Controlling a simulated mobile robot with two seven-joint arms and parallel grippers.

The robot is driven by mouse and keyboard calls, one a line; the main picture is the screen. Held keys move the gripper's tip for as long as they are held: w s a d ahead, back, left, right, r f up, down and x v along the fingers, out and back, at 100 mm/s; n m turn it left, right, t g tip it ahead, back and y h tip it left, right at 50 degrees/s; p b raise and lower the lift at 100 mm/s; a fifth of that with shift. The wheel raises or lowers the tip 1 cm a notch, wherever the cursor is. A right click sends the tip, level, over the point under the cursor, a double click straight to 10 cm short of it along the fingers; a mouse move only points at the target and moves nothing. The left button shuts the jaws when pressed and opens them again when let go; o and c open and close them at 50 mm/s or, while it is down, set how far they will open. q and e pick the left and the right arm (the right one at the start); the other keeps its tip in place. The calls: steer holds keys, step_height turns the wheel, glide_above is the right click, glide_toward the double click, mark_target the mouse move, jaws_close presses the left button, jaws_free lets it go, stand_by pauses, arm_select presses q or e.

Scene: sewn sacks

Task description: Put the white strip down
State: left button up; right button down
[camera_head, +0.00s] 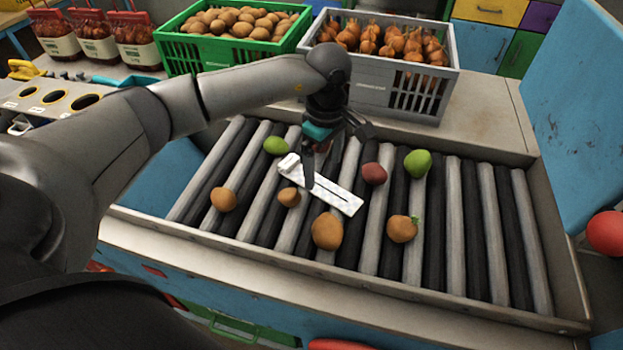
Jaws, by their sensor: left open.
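The white strip (335,193) lies at a slant across the dark and light rollers of the sorting bed (469,223). A dark line runs along its right part and its upper left end is thicker. My left gripper (312,172) points down at the strip, with a dark finger in front of the strip's middle. The gripper is open. I cannot tell whether its fingers touch the strip. My right gripper is not in view.
Brown potatoes (327,231), a red one (374,173) and green ones (417,162) lie scattered around the strip. A green crate (196,54) of potatoes and a grey crate (373,86) of onions stand behind. The bed's right side is clear.

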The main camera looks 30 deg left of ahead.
mark_target(322, 187)
arm_select(q)
steer(key=shift+w+a+f, duration=0.1)
steer(key=shift+w+f, duration=0.05)
steer(key=shift+f, duration=1.25)
steer(key=shift+w+a+f, duration=0.1)
steer(key=shift+f, duration=1.25)
steer(key=shift+c, duration=0.3)
jaws_close()
steer(key=shift+r, duration=0.1)
steer(key=shift+r, duration=0.1)
step_height(322, 187, up, 20)
steer(key=s+d+f+m+b, duration=0.1)
steer(key=s+d+f+m, duration=0.2)
steer(key=m, duration=0.5)
steer(key=s+d+f+m+b, duration=0.2)
steer(key=s+d+f+m, duration=0.1)
steer(key=s+m, duration=0.4)
steer(key=shift+s+f+m+b, duration=0.35)
steer(key=shift+f+m, duration=0.25)
steer(key=shift+f, duration=0.3)
